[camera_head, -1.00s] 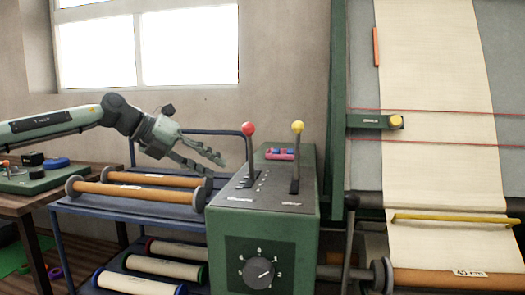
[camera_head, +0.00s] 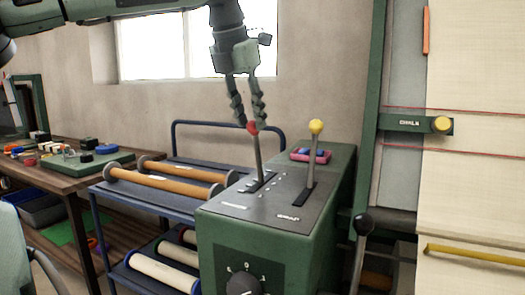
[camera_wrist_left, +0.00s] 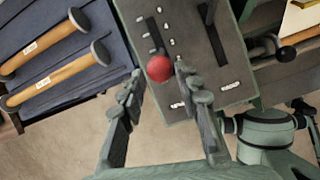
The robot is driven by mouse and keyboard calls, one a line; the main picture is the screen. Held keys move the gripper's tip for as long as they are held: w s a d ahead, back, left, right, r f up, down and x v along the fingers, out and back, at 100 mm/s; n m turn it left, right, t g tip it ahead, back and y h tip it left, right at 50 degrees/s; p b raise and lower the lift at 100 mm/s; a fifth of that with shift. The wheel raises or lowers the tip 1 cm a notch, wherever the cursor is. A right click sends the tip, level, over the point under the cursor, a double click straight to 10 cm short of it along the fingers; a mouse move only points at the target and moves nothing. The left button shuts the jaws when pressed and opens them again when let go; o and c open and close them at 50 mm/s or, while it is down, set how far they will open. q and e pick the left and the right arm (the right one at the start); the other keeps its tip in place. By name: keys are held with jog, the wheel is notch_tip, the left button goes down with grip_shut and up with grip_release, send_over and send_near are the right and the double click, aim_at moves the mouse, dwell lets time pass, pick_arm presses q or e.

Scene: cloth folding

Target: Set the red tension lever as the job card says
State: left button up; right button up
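The red tension lever (camera_head: 257,152) stands nearly upright in its slot on the green control box (camera_head: 228,240), with a red ball knob on top. My left gripper (camera_head: 248,121) points down from above with its fingers apart at the knob. In the left wrist view the red knob (camera_wrist_left: 159,68) lies between the open fingertips (camera_wrist_left: 158,76), nearer the right one. I cannot tell whether that finger touches it. White marks run beside the slot, too small to read. I see no readable job card. My right gripper is not in view.
A yellow-knobbed lever (camera_head: 314,155) stands just right of the red one. A pink tray with blue pieces (camera_head: 310,155) sits behind it on the box. A dial (camera_head: 243,283) is on the front. A blue cart (camera_head: 168,207) with rollers stands left, beyond it a wooden workbench (camera_head: 68,176).

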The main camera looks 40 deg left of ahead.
aim_at(260, 157)
pick_arm(q)
jog(key=x, duration=0.8)
jog(key=shift+w+f, duration=0.2)
jog(key=shift+f, duration=0.35)
jog(key=shift+w, duration=0.1)
grip_shut()
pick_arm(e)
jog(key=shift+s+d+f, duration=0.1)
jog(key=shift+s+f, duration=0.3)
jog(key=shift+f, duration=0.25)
